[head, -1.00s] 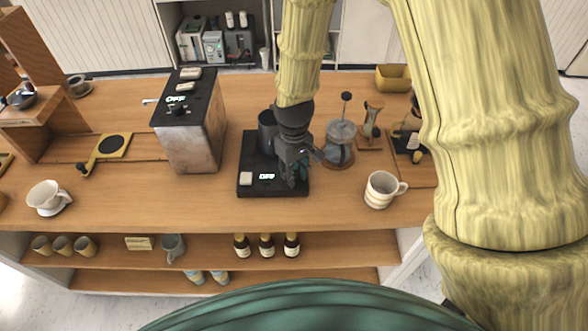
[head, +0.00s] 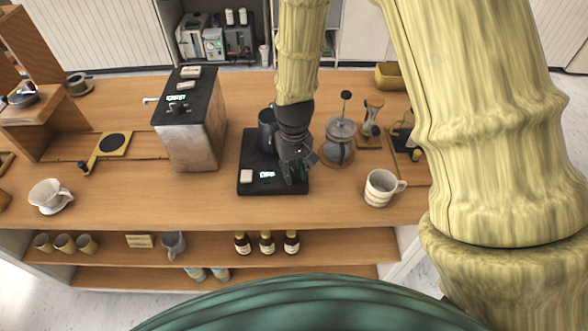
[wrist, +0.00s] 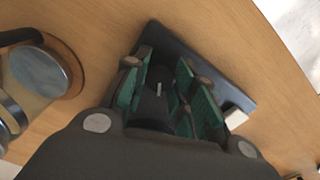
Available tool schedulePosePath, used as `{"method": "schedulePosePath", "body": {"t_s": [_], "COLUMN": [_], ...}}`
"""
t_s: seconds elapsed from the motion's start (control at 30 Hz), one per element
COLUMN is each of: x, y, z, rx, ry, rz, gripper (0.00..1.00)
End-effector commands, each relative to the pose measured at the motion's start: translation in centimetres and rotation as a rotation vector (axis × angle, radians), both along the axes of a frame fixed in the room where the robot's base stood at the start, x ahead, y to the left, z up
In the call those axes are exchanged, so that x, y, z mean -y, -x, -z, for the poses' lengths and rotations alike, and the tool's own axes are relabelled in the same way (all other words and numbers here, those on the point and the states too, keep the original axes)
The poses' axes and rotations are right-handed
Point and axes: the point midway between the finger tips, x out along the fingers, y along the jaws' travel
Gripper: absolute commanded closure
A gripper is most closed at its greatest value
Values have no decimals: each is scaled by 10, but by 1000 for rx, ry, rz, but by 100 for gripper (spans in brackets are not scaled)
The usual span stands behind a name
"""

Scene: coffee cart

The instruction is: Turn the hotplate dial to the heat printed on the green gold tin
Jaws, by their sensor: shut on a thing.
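The black hotplate (head: 248,158) lies on the wooden counter, with a dark pitcher (head: 266,130) on its rear part. A small lit display (head: 267,175) and a pale button (head: 246,176) are on its front. My gripper (head: 293,180) points down at the hotplate's front right. In the wrist view, its green-padded fingers are shut on the dark dial (wrist: 158,92), whose white mark points roughly up the picture. The display is too small to read with certainty. I cannot make out the green gold tin in either view.
A glass press (head: 340,142) stands close to the right of my gripper, with a striped mug (head: 381,188) nearer the front edge. A tall black-topped machine (head: 192,130) stands left of the hotplate. Bottles (head: 266,243) line the shelf below. The counter before the hotplate is clear.

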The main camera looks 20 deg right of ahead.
Motion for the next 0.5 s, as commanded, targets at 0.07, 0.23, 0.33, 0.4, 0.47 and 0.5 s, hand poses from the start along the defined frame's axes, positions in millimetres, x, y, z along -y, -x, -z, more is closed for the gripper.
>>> {"method": "schedulePosePath", "body": {"t_s": [0.07, 0.23, 0.33, 0.4, 0.47, 0.5], "x": [0, 0, 0, 0, 0, 0], "y": [-1, -1, 0, 0, 0, -1], "z": [-1, 0, 0, 0, 0, -1], "rx": [2, 2, 1, 1, 1, 1], "ry": [0, 0, 0, 0, 0, 0], "rz": [0, -1, -1, -1, -1, -1], "gripper": [70, 51, 51, 51, 51, 51]}}
